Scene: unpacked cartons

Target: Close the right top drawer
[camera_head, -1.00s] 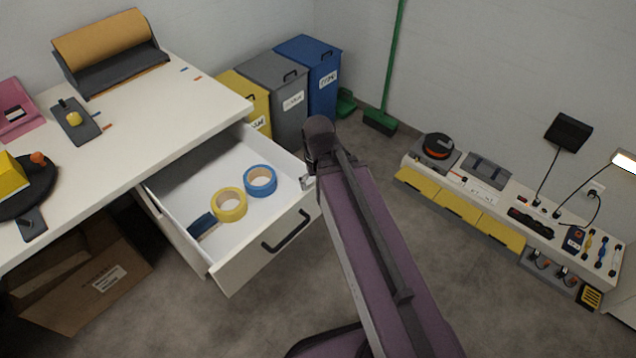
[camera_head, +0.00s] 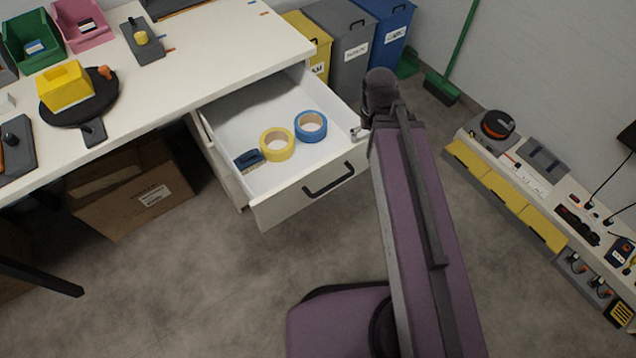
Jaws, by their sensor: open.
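The right top drawer (camera_head: 310,196) is white with a dark bar handle (camera_head: 329,180). It is pulled out from under the right end of the white worktop (camera_head: 215,48). Inside lie a yellow tape roll (camera_head: 268,154), a blue tape roll (camera_head: 323,127) and a dark blue-handled tool (camera_head: 247,159). My arm reaches up to the right of the drawer. Only a small light metallic part of my open gripper (camera_head: 360,133) shows, by the drawer's right front corner. The rest is hidden behind the arm, and I cannot tell whether it touches the drawer.
Yellow, grey and blue bins (camera_head: 343,45) stand behind the drawer. An open cardboard box (camera_head: 133,190) is under the worktop. A low bench with yellow drawers (camera_head: 505,191) is at the right. The floor in front of the drawer is clear.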

